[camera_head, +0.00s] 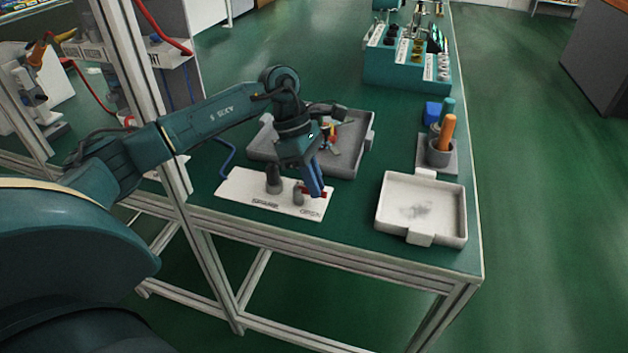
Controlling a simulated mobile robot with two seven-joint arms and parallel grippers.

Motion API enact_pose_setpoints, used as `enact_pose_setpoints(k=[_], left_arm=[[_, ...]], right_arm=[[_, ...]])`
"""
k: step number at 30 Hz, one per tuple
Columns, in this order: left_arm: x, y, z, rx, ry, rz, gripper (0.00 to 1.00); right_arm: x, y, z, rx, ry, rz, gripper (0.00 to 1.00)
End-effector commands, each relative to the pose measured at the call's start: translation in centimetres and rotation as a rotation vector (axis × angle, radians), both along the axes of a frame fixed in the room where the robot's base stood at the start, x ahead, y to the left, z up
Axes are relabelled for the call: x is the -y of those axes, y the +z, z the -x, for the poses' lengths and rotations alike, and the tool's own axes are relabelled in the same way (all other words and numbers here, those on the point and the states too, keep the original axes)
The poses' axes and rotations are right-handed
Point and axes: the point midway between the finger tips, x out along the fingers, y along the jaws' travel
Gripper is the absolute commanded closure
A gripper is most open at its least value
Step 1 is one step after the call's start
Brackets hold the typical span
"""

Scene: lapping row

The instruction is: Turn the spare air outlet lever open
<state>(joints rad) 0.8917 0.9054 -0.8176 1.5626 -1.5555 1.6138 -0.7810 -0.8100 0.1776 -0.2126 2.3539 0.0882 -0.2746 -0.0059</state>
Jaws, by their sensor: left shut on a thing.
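The spare air outlet stands on a white plate (235,192) near the front edge of the green table. The plate carries the words "SPARE" and "OPEN". A grey upright fitting (273,181) rises from the plate's middle. A red lever (322,193) shows at the plate's right side, above the "OPEN" word. My left gripper (317,190) points down over it with blue fingers and is shut on the lever. The fingers hide most of the lever. My right gripper does not show.
A grey tray (262,154) with small parts lies behind my left gripper. A pale empty-looking tray (420,232) sits at the front right. A grey holder with orange-handled (447,132) and teal-handled tools stands behind it. A teal rack (378,68) is at the back. An aluminium post (150,95) rises left.

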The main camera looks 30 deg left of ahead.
Motion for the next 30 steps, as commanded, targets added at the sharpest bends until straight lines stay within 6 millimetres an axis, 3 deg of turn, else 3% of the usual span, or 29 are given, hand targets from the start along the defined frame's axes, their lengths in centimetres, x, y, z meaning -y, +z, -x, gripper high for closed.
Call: enact_pose_setpoints(k=[15,16,23,30], left_arm=[[-0.01,-0.04,0.1,-0.002,-0.02,-0.002,1.0],[-0.01,-0.04,0.1,-0.002,-0.02,-0.002,0.85],[-0.01,-0.03,0.08,-0.002,-0.018,-0.001,0.66],[-0.02,0.01,0.07,0.0,-0.018,0.0,0.65]], right_arm=[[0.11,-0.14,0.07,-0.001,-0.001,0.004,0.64],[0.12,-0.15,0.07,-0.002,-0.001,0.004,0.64],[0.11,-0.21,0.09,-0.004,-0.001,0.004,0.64],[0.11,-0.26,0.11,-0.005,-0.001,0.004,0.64]])
